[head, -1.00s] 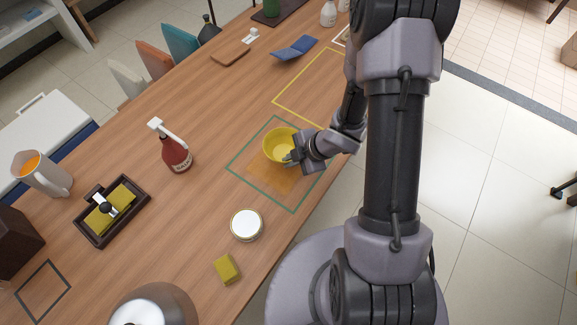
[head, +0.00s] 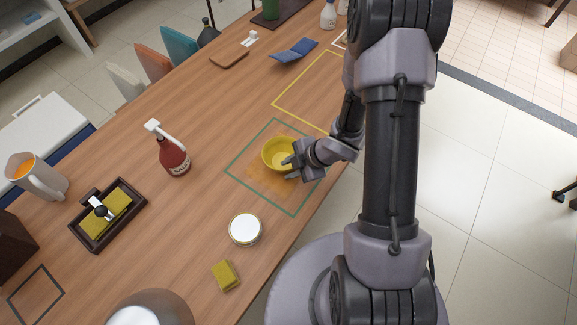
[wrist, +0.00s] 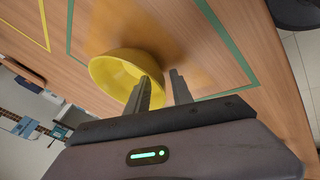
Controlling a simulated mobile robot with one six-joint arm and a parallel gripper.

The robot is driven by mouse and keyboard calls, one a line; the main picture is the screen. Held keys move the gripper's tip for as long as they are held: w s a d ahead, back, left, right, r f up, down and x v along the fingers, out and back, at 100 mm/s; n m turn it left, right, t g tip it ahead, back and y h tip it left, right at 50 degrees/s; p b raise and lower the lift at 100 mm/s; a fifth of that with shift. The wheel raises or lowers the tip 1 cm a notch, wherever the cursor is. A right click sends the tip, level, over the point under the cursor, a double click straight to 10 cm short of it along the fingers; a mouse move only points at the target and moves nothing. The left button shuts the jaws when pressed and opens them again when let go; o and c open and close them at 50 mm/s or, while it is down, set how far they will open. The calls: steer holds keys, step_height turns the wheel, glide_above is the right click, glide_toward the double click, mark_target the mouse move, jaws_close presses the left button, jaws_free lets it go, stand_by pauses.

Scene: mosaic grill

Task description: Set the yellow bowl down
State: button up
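The yellow bowl (head: 275,151) sits upright on the wooden table inside the green outline (head: 246,147), near its upper middle. My gripper (head: 291,168) is at the bowl's right-hand rim with its fingers spread. In the wrist view, the yellow bowl (wrist: 112,72) lies beyond my gripper (wrist: 163,82). One finger overlaps the bowl's opening and the other is outside its wall, with a gap between them. Whether a finger still touches the rim cannot be told.
An orange patch (head: 268,182) marks the table beside the bowl. The yellow outline (head: 290,91) beyond is empty.

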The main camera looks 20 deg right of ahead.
steer(key=d+r+m+t+h+p, duration=0.1)
steer(key=d+r+m+h+p, duration=0.3)
steer(key=r, duration=0.9)
steer(key=d+r+m+t+h+p, duration=0.1)
steer(key=d+r+m+h, duration=0.2)
steer(key=d+r+m, duration=0.7)
steer(key=s+a+r+m, duration=0.4)
steer(key=s+a+r, duration=0.45)
steer(key=r, duration=0.45)
steer(key=s+a+r+m+y, duration=0.2)
steer(key=s+a+m, duration=0.15)
steer(key=a, duration=0.25)
steer(key=s+a+r+m+y, duration=0.2)
steer(key=s+a, duration=0.2)
steer(key=a, duration=0.1)
steer(key=shift+n+g, duration=0.25)
steer(key=shift+g, duration=0.15)
step_height(320, 180, down, 6)
steer(key=b, duration=0.4)
steer(key=shift+r+b, duration=0.2)
steer(key=shift+b, duration=0.2)
